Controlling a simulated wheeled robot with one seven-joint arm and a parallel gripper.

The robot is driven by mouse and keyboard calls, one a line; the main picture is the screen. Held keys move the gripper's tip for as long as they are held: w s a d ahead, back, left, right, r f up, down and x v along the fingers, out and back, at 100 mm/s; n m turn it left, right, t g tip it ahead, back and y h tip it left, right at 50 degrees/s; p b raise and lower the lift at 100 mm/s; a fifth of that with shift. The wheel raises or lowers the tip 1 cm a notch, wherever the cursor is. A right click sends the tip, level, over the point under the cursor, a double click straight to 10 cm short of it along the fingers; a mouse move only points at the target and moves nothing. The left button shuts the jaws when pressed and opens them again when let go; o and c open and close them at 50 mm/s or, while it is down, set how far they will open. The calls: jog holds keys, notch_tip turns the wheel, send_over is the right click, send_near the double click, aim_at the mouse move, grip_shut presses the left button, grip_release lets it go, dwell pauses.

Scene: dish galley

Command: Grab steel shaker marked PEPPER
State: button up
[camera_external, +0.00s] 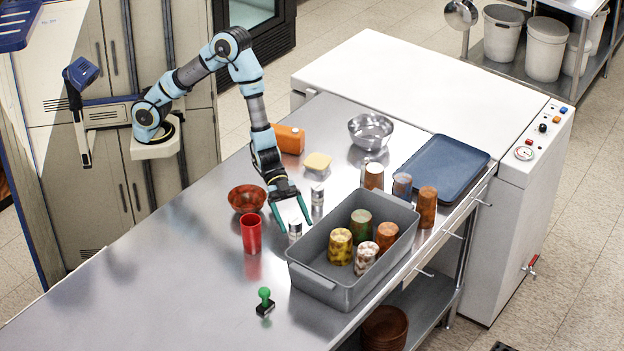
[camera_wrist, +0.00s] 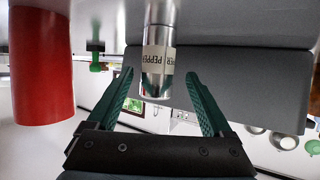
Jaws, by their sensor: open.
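The steel shaker marked PEPPER (camera_external: 295,230) stands on the steel counter between the red cup and the grey bin. In the wrist view, which looks upside down, the PEPPER shaker (camera_wrist: 157,55) shows its pale label facing me. My gripper (camera_external: 293,225) is open and low over the counter at this shaker. In the wrist view its green fingers lie to either side of the shaker, with visible gaps; I cannot tell how deep it sits between them. A second, similar shaker (camera_external: 317,194) stands farther back; its label is unreadable.
A red cup (camera_external: 251,234) and brown bowl (camera_external: 247,198) stand to the left. A grey bin (camera_external: 314,283) holding several patterned cups is close on the right. A green stamp (camera_external: 265,301) is in front. More cups, a blue tray (camera_external: 443,166) and a metal bowl (camera_external: 371,131) are behind.

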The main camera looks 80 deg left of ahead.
aim_at(298, 235)
jog(key=shift+p+x, duration=1.05)
jog(key=shift+x, duration=1.55)
jog(key=shift+s+f, duration=0.1)
jog(key=shift+s, duration=0.05)
jog(key=shift+c, duration=0.4)
grip_shut()
